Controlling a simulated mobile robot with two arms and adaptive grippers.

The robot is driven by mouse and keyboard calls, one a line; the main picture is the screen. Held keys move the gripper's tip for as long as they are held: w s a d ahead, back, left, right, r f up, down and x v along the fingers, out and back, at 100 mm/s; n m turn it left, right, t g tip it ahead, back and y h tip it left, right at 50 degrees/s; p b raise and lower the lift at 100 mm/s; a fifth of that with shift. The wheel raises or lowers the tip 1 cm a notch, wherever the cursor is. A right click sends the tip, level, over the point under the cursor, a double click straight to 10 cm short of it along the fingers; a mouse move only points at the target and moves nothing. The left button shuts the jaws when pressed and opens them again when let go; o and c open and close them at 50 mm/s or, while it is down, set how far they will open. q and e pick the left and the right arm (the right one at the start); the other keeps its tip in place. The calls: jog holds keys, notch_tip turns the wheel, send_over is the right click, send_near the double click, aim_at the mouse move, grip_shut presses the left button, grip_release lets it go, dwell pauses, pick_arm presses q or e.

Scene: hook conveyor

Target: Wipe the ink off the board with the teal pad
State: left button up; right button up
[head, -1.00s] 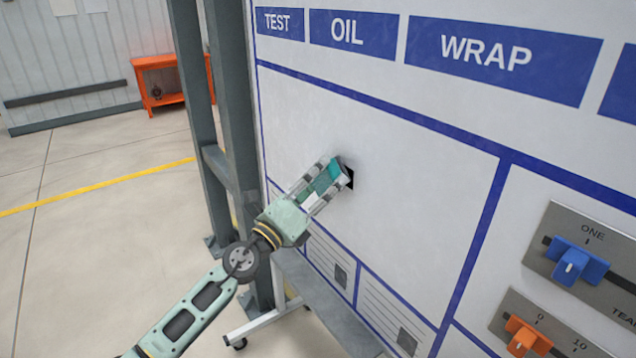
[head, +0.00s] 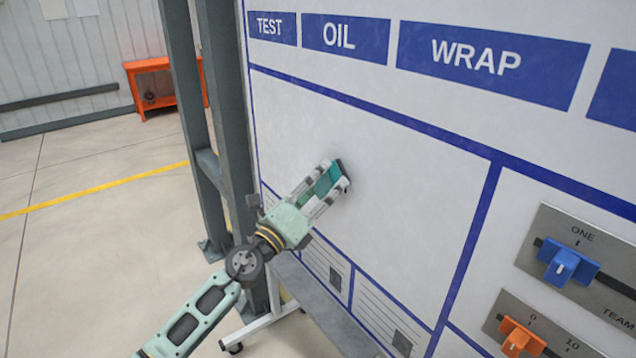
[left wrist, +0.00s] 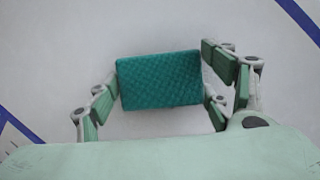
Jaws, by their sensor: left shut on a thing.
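The teal pad (head: 323,181) is held between the fingers of my left gripper (head: 335,174), which is shut on it. In the left wrist view the pad (left wrist: 159,80) sits as a textured teal block between the two fingers. The pad's front is at or very near the large blank panel of the white board (head: 415,190); I cannot tell whether it touches. A small dark patch shows at the fingertips; I cannot tell whether it is ink or a dark part of the pad or gripper. My right gripper is not in view.
Blue labels (head: 472,57) run along the board's top. A blue knob (head: 566,263) and an orange knob (head: 521,337) stick out at lower right. A grey post (head: 222,130) stands at the board's left edge. A grey ledge (head: 325,318) lies below.

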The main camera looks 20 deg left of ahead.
pick_arm(q)
jog(key=shift+s+d+r+p, duration=0.2)
jog(key=shift+s+d+p, duration=0.35)
jog(key=shift+d, duration=0.1)
jog(key=shift+f+b, duration=0.2)
jog(key=shift+b, duration=0.15)
jog(key=shift+w+a+r+b, duration=0.1)
jog(key=shift+w+a+b, duration=0.5)
jog(key=shift+w+a, duration=0.2)
jog(key=shift+s+a, duration=0.5)
jog(key=shift+s, duration=0.05)
jog(key=shift+s+a, duration=0.65)
jog(key=shift+s, duration=0.25)
jog(key=shift+s+a, duration=0.65)
jog(key=shift+s, duration=0.2)
